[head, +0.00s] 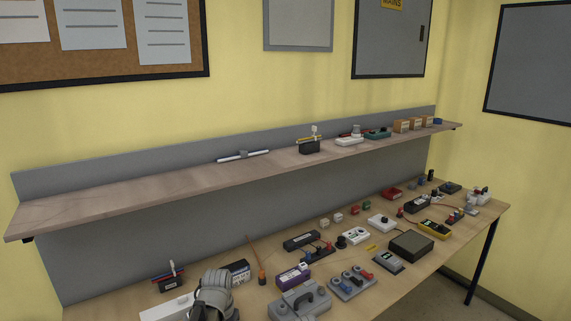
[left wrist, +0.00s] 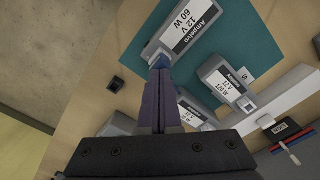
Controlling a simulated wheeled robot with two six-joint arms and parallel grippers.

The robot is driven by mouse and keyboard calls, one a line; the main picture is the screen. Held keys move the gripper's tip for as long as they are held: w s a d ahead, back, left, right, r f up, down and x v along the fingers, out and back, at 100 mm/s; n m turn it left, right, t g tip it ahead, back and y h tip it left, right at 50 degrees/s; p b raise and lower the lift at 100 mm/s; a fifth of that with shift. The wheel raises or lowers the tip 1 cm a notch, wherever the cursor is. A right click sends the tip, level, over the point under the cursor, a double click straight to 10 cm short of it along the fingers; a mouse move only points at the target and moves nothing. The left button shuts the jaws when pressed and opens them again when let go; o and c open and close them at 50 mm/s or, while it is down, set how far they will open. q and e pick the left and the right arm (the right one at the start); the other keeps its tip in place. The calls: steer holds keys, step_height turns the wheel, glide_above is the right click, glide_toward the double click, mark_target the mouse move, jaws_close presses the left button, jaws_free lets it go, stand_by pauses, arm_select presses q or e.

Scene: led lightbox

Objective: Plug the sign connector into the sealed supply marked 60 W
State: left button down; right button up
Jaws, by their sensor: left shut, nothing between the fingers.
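The supply marked 12 V 60 W (left wrist: 190,29) is a grey-white block with a white label, at the top of the left wrist view on a teal mat (left wrist: 249,48). A small blue piece (left wrist: 160,62) sits at its lower left end. I cannot tell whether it is the sign connector or part of the supply. My left gripper (left wrist: 161,74) is shut and empty, its dark purple fingers pointing at the blue piece. Its tips overlap that piece in the picture; contact is unclear. In the head view the left gripper is not clearly visible. My right gripper is in neither view.
A second Ampelvo supply (left wrist: 226,82) lies to the right, with another block partly hidden behind the fingers. A small black block (left wrist: 115,84) lies left of them. A white bar (left wrist: 288,92) lies at the right. The bench is crowded below a long shelf (head: 130,194).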

arm_select(q)
steer(key=shift+f, duration=0.2)
steer(key=shift+r, duration=0.15)
step_height(320, 180, up, 5)
steer(key=p, duration=0.5)
steer(key=s+d+f+b, duration=0.4)
steer(key=s+d, duration=0.1)
steer(key=s, duration=0.2)
steer(key=s+d+f+m+y+b, duration=0.1)
steer(key=s+d+f+b, duration=0.4)
steer(key=s, duration=0.2)
steer(key=shift+s+d+m, duration=0.2)
steer(key=shift+d+m, duration=0.05)
steer(key=shift+m, duration=0.05)
